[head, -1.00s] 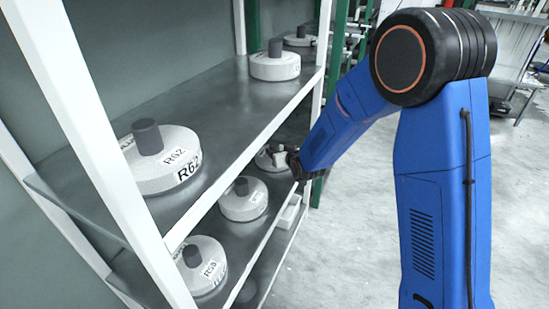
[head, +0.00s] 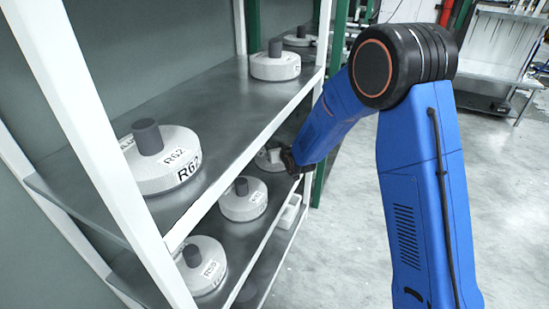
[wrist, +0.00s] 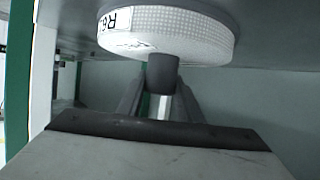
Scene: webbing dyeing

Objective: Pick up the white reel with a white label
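In the head view, a white reel (head: 263,161) with a dark hub sits on the lower shelf at its far end, partly hidden by my gripper (head: 287,160). In the wrist view, which looks upside down, the white reel (wrist: 185,35) shows a white label (wrist: 115,21) with black print starting "R6". Its dark grey hub (wrist: 163,73) points toward my gripper (wrist: 163,88). The two fingers stand apart, one on each side of the hub's end. Contact with the hub cannot be made out. The gripper looks open.
More white reels stand on the lower shelf (head: 232,228): a middle one (head: 243,205) and a near one (head: 205,270). The upper shelf (head: 195,100) holds a labelled reel (head: 165,170) and a far one (head: 275,67). White shelf posts (head: 110,170) flank the bays.

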